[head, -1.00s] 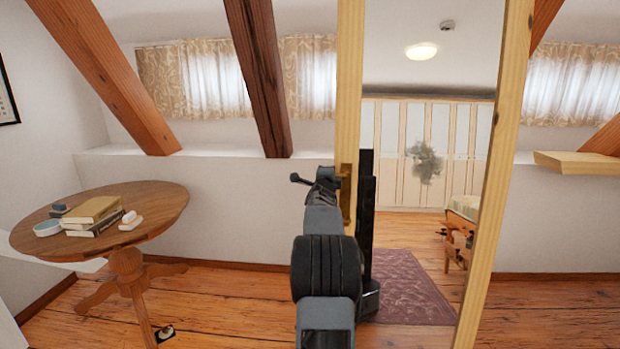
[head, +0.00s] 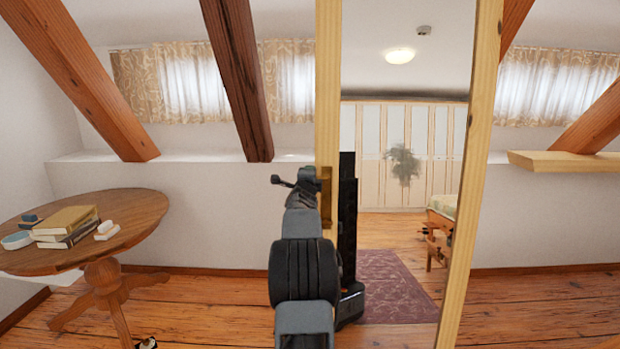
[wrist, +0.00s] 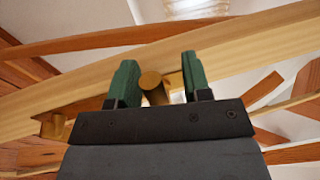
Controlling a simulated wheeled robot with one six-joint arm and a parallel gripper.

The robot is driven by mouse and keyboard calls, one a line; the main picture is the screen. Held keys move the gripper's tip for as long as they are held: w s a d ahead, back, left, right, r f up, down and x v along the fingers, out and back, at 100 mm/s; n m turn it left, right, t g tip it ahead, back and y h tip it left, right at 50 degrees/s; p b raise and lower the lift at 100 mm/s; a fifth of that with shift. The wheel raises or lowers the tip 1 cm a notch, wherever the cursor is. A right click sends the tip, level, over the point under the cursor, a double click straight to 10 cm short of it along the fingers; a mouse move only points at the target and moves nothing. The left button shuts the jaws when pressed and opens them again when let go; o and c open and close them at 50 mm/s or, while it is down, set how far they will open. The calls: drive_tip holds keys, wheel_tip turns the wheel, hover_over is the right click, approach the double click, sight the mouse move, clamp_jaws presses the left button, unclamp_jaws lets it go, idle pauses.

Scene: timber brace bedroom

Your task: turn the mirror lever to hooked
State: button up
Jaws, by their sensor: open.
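The mirror stands ahead in a pale timber frame (head: 328,90), and its glass reflects a wardrobe and a rug. A brass mount (head: 325,192) sits on the left post. In the wrist view the brass lever (wrist: 153,86) points between the green fingertips of my open gripper (wrist: 160,78), nearer the left finger. I cannot tell whether it touches that finger. A brass block (wrist: 50,126) shows on the timber at left. In the head view my gripper (head: 306,180) is at the left post and partly hides the mount. A small dark knobbed rod shows left of it.
A round wooden table (head: 130,212) with books (head: 66,222) stands at the left. Slanted timber beams (head: 237,80) rise behind. A wooden shelf (head: 580,160) juts out at the right. The floor between table and mirror is clear.

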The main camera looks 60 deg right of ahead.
drive_tip(key=b+v, duration=0.3)
drive_tip(key=v, duration=1.1)
drive_tip(key=shift+w+d, duration=0.1)
idle(0.4)
drive_tip(key=w+a+f+n+y, duration=0.2)
drive_tip(key=a+f+n+y, duration=0.2)
drive_tip(key=f+n+y, duration=0.3)
drive_tip(key=s+a+f+n+g+y+p, duration=0.1)
drive_tip(key=a+f+n+y+p, duration=0.2)
drive_tip(key=a+n, duration=0.45)
drive_tip(key=a+f+n+g+y+p, duration=0.1)
drive_tip(key=a+f+n+y+p, duration=0.3)
drive_tip(key=a, duration=0.7)
drive_tip(key=s+a+r+n+g+y+p, duration=0.1)
drive_tip(key=s+a+r+n+p, duration=0.2)
drive_tip(key=a, duration=0.4)
drive_tip(key=s+a+r+n+g+y+p, duration=0.1)
drive_tip(key=s+a+r+n+p, duration=0.2)
drive_tip(key=a, duration=0.5)
drive_tip(key=s+a+r+n+g+p, duration=0.1)
drive_tip(key=s+a+r+n+p, duration=0.2)
drive_tip(key=s+a+n, duration=0.2)
drive_tip(key=a+n, duration=0.1)
drive_tip(key=a, duration=0.1)
drive_tip(key=shift+a+y, duration=0.3)
drive_tip(key=shift+y, duration=0.1)
